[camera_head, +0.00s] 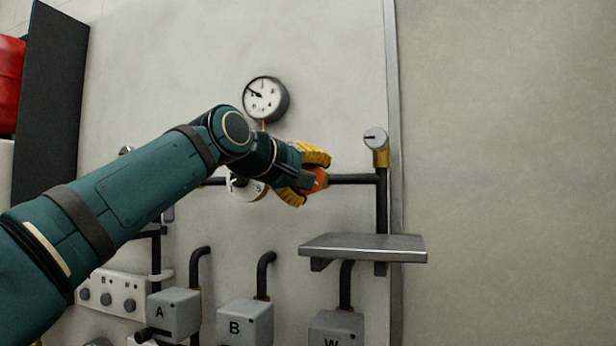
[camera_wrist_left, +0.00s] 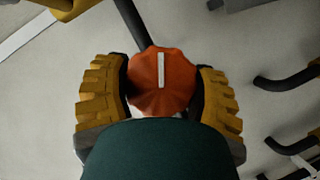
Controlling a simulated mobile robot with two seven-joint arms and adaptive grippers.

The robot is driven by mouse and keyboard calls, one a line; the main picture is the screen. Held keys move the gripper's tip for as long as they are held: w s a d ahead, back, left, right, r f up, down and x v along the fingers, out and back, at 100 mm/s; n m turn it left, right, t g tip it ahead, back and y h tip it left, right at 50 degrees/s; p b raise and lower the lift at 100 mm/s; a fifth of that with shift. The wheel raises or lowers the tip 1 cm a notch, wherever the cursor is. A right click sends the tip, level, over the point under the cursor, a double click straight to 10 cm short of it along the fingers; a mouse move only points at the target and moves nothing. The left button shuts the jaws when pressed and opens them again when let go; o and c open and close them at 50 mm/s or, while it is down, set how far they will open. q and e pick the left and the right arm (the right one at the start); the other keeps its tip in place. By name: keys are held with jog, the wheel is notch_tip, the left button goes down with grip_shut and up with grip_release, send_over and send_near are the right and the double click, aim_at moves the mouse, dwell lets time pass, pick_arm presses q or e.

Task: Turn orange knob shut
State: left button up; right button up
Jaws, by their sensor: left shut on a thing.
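The orange knob (camera_wrist_left: 161,82) is a round, scalloped disc with a white line on its face, seen in the middle of the left wrist view. My left gripper (camera_wrist_left: 160,90) has its yellow ridged fingers on both sides of it and is shut on it. In the left wrist view the white line runs nearly upright. In the head view my left gripper (camera_head: 304,174) reaches the pipe at the wall, and only a part of the orange knob (camera_head: 319,179) shows between the fingers. My right gripper is not in view.
A round gauge (camera_head: 264,99) hangs above my left wrist. A white dial (camera_head: 243,188) sits left of the gripper, partly hidden. A grey shelf (camera_head: 362,247) juts out below right, and a grey-capped brass valve (camera_head: 377,143) is at right. Box B (camera_head: 244,322) stands lower down.

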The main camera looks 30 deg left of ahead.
pick_arm(q)
jog(key=m+g+y, duration=0.1)
jog(key=m, duration=0.1)
jog(key=m+y, duration=0.1)
jog(key=m, duration=0.2)
jog(key=shift+d+g+y, duration=0.1)
jog(key=shift+g+y, duration=0.3)
jog(key=m+y, duration=0.1)
jog(key=m, duration=0.1)
jog(key=shift+m+g+y, duration=0.3)
jog(key=shift+m+y, duration=0.1)
jog(key=m+y, duration=0.2)
jog(key=m, duration=0.1)
jog(key=m+y, duration=0.1)
jog(key=m, duration=0.1)
jog(key=shift+m+y, duration=0.3)
jog(key=shift+y, duration=0.1)
jog(key=m+y, duration=0.2)
jog(key=m, duration=0.1)
jog(key=m+t+y, duration=0.1)
jog(key=m, duration=0.2)
jog(key=shift+f+m+t+y+b, duration=0.1)
jog(key=shift+m+t+y+b, duration=0.4)
jog(key=shift+m, duration=1.4)
